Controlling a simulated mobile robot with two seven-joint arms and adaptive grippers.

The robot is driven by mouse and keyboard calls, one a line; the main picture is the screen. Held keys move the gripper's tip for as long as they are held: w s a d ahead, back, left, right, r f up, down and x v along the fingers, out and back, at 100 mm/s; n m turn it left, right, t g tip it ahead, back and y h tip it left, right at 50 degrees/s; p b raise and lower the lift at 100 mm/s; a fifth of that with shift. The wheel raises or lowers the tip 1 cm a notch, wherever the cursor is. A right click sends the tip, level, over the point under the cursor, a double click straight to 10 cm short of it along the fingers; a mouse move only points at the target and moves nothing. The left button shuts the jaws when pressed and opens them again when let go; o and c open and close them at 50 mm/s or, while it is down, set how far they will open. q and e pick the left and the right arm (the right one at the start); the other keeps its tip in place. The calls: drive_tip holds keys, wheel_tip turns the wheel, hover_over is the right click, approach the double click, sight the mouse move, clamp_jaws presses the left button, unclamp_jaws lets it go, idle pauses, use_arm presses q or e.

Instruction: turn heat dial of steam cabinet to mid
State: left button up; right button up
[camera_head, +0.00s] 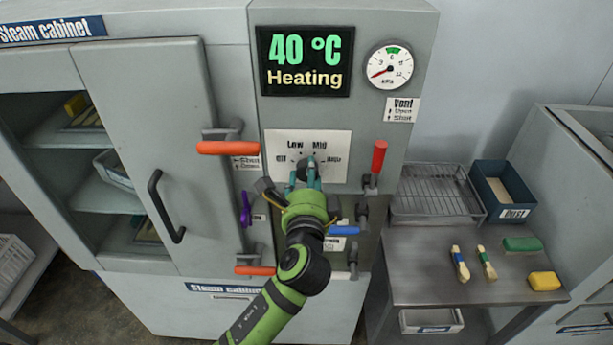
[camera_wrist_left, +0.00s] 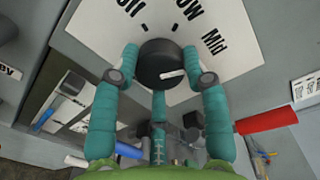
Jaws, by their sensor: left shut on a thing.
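The dark round heat dial (camera_head: 303,171) sits on a white label plate (camera_head: 336,144) of the grey steam cabinet (camera_head: 245,40), with Low and Mid printed above it. My left gripper (camera_head: 308,178) is at the dial, its teal fingers partly covering it in the head view. In the left wrist view the fingers (camera_wrist_left: 160,78) are shut on the dial (camera_wrist_left: 160,55), one on each side. A white mark (camera_wrist_left: 173,74) on its face points roughly right in that view; its exact setting is hard to tell. The display (camera_head: 305,62) reads 40 °C, Heating. My right gripper is not in view.
A red lever (camera_head: 379,157) stands close right of the dial, and a blue-handled valve (camera_head: 343,230) is below it. An orange door handle (camera_head: 227,148) is to the left. A side table (camera_head: 425,270) with a wire rack (camera_head: 433,193) stands at right.

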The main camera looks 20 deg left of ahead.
use_arm(q)
drive_tip(key=shift+r+m, duration=0.2)
drive_tip(key=shift+m, duration=0.1)
drive_tip(key=o, duration=1.1)
drive_tip(key=shift+o, duration=0.2)
drive_tip(key=shift+w+d+f, duration=0.1)
drive_tip(key=v, duration=1.2)
